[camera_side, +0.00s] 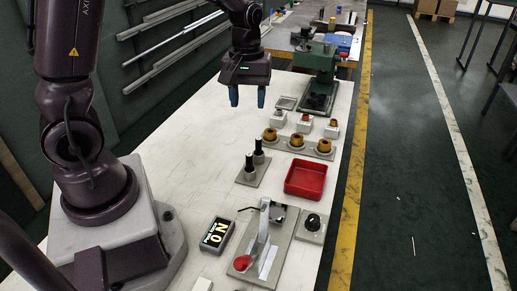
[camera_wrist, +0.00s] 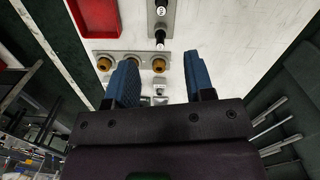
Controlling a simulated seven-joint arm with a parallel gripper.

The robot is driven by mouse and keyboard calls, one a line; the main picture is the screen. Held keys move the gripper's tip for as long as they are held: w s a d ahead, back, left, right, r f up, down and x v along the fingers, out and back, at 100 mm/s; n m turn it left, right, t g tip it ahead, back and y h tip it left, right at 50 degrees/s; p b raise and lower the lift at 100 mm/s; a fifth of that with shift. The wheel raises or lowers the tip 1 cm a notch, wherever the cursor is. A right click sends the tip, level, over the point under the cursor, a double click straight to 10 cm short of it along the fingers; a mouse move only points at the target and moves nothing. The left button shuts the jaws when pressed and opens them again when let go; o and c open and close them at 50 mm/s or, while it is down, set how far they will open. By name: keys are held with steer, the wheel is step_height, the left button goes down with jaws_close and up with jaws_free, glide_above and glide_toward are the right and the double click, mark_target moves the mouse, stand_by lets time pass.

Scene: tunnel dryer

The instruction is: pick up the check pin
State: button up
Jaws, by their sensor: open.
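Two upright black pins stand on a grey plate (camera_side: 248,177) in the side view, the nearer pin (camera_side: 249,165) and the farther pin (camera_side: 258,147). I cannot tell which one is the check pin. In the wrist view the pins show at the top centre with pale marked ends, one higher (camera_wrist: 161,11) and one lower (camera_wrist: 160,37). My gripper (camera_side: 247,98) hangs above the table, beyond and above the pins, with its blue fingers pointing down.
A grey plate with several brass rings (camera_side: 296,141) lies right of the pins, with white blocks (camera_side: 305,125) behind. A red tray (camera_side: 290,188), a lever fixture (camera_side: 263,240) and a lit display (camera_side: 216,236) stand nearer. A green machine (camera_side: 318,68) stands behind. The table's left side is clear.

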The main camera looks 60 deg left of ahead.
mark_target(258, 138)
steer(key=w+a+f+n, duration=0.4)
steer(key=w+a+n, duration=0.1)
steer(key=n, duration=0.5)
step_height(258, 138, down, 13)
jaws_close()
